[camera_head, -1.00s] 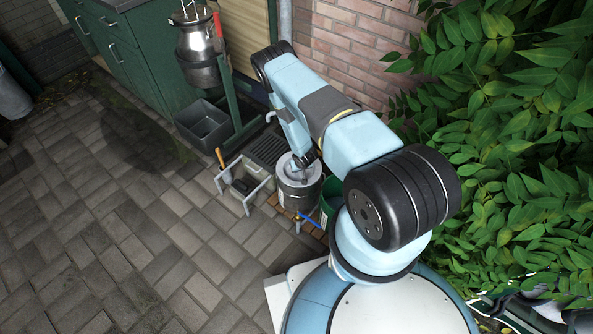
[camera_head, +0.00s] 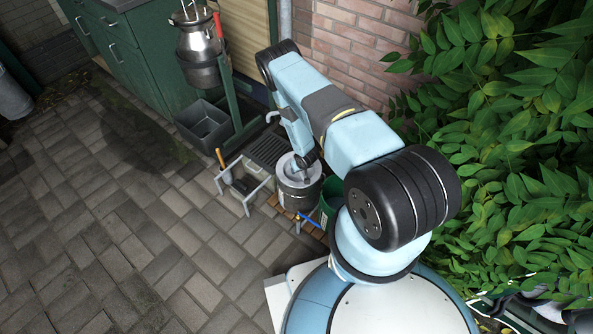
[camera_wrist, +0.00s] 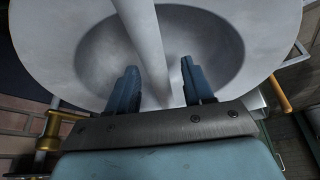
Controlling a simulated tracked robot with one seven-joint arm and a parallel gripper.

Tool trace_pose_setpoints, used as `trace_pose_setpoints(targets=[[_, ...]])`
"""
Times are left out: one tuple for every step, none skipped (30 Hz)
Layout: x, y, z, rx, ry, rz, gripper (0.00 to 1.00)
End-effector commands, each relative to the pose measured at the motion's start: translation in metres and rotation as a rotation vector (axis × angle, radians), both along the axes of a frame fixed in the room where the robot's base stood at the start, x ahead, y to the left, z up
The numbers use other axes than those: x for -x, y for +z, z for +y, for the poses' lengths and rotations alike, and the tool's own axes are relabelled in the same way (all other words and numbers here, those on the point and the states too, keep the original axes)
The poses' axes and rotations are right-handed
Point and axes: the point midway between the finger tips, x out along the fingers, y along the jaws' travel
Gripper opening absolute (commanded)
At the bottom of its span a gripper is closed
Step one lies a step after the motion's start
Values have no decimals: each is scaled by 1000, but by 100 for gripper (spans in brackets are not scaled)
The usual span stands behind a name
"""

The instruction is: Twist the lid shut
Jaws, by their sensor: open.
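A metal churn (camera_head: 299,198) with a pale round lid (camera_head: 291,173) on top stands on a wooden slatted base on the paving. In the wrist view the lid (camera_wrist: 85,60) has a wide dished hollow with a grey bar-like handle (camera_wrist: 150,45) rising across it. My gripper (camera_wrist: 162,82) is open, its two blue fingers on either side of the handle, with a gap to the right-hand finger. In the head view my arm hides part of the lid, and my fingertips cannot be made out.
A grey caddy (camera_head: 245,184) with an orange-handled tool stands left of the churn, and a green bucket (camera_head: 330,199) stands close to its right. A dark grate, a grey bin (camera_head: 205,127) and a milk can on a green stand are behind. Open paving lies in front.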

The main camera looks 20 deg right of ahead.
Motion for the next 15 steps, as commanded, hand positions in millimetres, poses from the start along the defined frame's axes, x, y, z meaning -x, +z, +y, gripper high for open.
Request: trace_pose_setpoints(targets=[[0, 0, 0, 0, 0, 0, 51], [0, 0, 0, 0, 0, 0, 51], [0, 0, 0, 0, 0, 0, 51], [0, 0, 0, 0, 0, 0, 51], [0, 1, 0, 0, 0, 0, 51], [1, 2, 0, 0, -1, 0, 51], [1, 3, 0, 0, -1, 0, 51], [2, 5, 0, 0, -1, 1, 51], [3, 8, -1, 0, -1, 1, 51], [4, 11, -1, 0, -1, 1, 51], [6, 14, -1, 0, -1, 1, 51], [8, 20, -1, -1, -2, 0, 51], [9, 24, -1, -1, -2, -1, 51], [12, 29, -1, -1, -2, 0, 51], [14, 35, -2, -1, -2, 0, 51]])
